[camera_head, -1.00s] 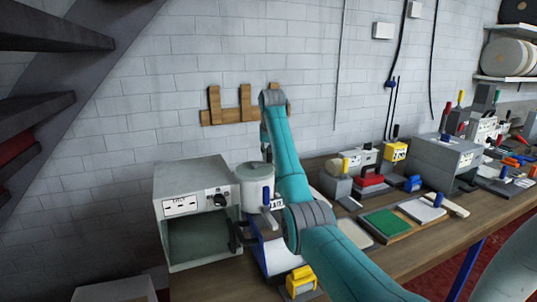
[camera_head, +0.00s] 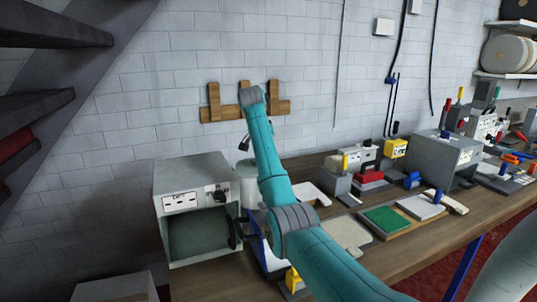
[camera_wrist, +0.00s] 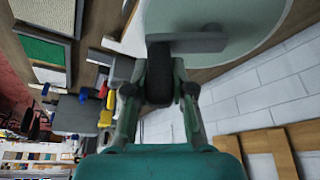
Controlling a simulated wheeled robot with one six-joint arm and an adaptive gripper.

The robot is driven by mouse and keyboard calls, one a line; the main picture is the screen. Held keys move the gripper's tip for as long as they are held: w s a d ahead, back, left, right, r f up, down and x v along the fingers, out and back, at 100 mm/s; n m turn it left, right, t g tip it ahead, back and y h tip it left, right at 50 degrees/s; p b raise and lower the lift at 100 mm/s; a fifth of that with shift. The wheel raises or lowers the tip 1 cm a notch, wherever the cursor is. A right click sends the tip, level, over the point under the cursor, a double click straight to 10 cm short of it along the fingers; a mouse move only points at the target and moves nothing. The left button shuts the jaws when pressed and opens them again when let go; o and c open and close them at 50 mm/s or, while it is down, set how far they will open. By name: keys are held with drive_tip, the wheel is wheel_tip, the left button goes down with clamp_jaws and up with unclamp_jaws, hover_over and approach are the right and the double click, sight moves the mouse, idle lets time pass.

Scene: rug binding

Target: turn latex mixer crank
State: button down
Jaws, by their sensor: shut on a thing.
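The mixer is a pale cylinder (camera_head: 248,192) on the bench beside the grey box. My arm hides most of it in the head view. In the wrist view its round pale green top (camera_wrist: 235,22) fills the upper right, with the grey crank bar (camera_wrist: 192,43) across it. My gripper (camera_wrist: 159,88) is shut on the crank's dark upright handle (camera_wrist: 158,72), one finger on each side. In the head view only a small dark part of my gripper shows left of my arm, above the mixer.
A grey open-fronted box (camera_head: 190,205) stands close left of the mixer. A yellow-handled item (camera_head: 293,279) lies at the bench's front edge. A green pad (camera_head: 385,219) and a red-handled block (camera_head: 369,177) are to the right. A wooden rack (camera_head: 213,103) hangs on the wall behind.

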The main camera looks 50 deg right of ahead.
drive_tip(key=shift+a+m, duration=0.15)
drive_tip(key=shift+m, duration=0.15)
drive_tip(key=c, duration=1)
unclamp_jaws()
